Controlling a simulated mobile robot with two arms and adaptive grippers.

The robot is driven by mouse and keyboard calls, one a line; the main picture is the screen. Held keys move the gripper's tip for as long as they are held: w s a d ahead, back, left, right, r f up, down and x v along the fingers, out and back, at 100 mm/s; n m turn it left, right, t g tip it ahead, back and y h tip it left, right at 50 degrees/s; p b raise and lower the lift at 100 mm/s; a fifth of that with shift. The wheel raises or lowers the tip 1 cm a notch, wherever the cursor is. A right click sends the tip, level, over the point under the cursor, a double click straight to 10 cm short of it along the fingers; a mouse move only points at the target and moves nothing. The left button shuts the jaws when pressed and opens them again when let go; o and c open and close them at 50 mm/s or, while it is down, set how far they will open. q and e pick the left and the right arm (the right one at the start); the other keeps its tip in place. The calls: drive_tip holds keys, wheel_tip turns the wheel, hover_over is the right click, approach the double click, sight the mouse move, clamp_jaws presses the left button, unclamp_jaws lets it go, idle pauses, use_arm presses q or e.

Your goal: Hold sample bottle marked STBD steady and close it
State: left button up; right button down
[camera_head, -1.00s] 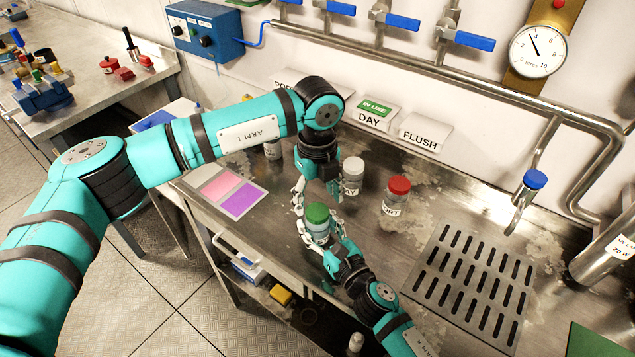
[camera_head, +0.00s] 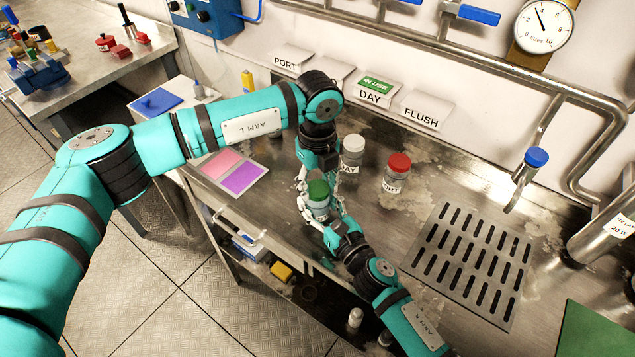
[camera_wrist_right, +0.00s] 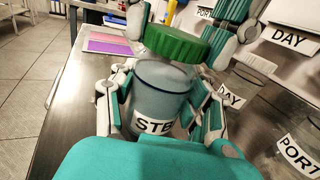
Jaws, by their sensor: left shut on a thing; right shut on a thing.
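The STBD sample bottle (camera_wrist_right: 160,95) is a clear, blue-grey bottle with a partly hidden label reading "STB". It stands over the front edge area of the steel counter (camera_head: 310,150). A green cap (camera_head: 318,188) sits on its top; it also shows in the right wrist view (camera_wrist_right: 180,43), with clear neck visible beneath it. My right gripper (camera_wrist_right: 162,108) is shut around the bottle's body, a finger on each side. My left gripper (camera_head: 318,180) comes down from above and is shut at the green cap. Whether the cap is fully seated I cannot tell.
A white-capped DAY bottle (camera_head: 352,152) and a red-capped PORT bottle (camera_head: 397,173) stand close behind to the right. A slotted drain (camera_head: 470,262) lies further right. A pink and purple card (camera_head: 243,182) lies left. A blue-tipped spout (camera_head: 536,157) hangs at right.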

use_arm(q)
drive_tip(key=shift+c, duration=1)
drive_tip(key=m, duration=0.7)
drive_tip(key=shift+m, duration=0.3)
drive_tip(key=m, duration=1.4)
drive_tip(key=shift+m, duration=0.4)
drive_tip(key=m, duration=0.5)
drive_tip(key=o, duration=1.4)
drive_tip(key=shift+f, duration=0.1)
wheel_tip(320, 180, up, 12)
drive_tip(key=shift+r, duration=0.1)
